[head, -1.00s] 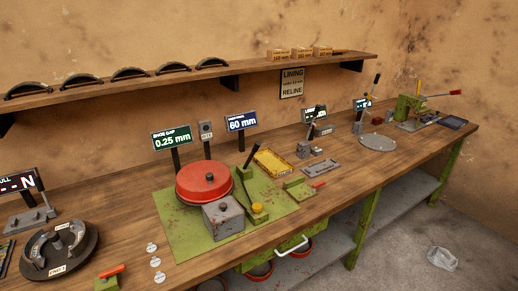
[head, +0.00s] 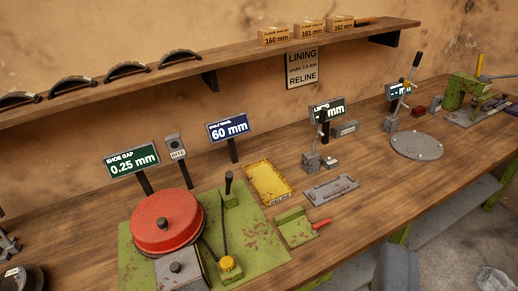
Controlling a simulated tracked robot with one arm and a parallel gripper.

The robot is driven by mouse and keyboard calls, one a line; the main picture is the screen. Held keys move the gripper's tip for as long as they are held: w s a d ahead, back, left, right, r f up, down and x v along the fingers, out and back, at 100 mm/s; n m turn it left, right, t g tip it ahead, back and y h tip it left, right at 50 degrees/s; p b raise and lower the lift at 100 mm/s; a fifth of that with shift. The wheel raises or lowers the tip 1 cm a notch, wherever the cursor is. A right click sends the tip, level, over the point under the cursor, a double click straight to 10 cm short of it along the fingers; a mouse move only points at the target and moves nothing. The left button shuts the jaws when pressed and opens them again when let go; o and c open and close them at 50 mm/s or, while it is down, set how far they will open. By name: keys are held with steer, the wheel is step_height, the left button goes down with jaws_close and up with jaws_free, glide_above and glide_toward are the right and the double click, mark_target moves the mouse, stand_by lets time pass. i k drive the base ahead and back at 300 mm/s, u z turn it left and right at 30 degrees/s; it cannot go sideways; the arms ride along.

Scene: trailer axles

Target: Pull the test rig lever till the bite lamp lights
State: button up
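The test rig is a rusty green plate (head: 265,228) on the bench, bearing a red drum (head: 167,222). Right of the drum stands a short post with a black knob (head: 228,182). A thin dark rod (head: 224,232) runs down from near it to a yellow knob (head: 228,264); I cannot tell which part is the lever. Behind the drum, the bite lamp (head: 174,146) is a grey box with a dark, unlit round face above its BITE label. A sign (head: 133,163) reads SHOE GAP 0.25 mm. My gripper is not recognisable in view.
A grey disc (head: 417,146) lies farther right. An unidentified grey rounded shape (head: 397,269) rises at the bottom edge.

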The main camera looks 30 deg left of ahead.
mark_target(229, 176)
steer(key=u, duration=0.15)
steer(key=i, duration=0.9)
steer(key=u, duration=0.4)
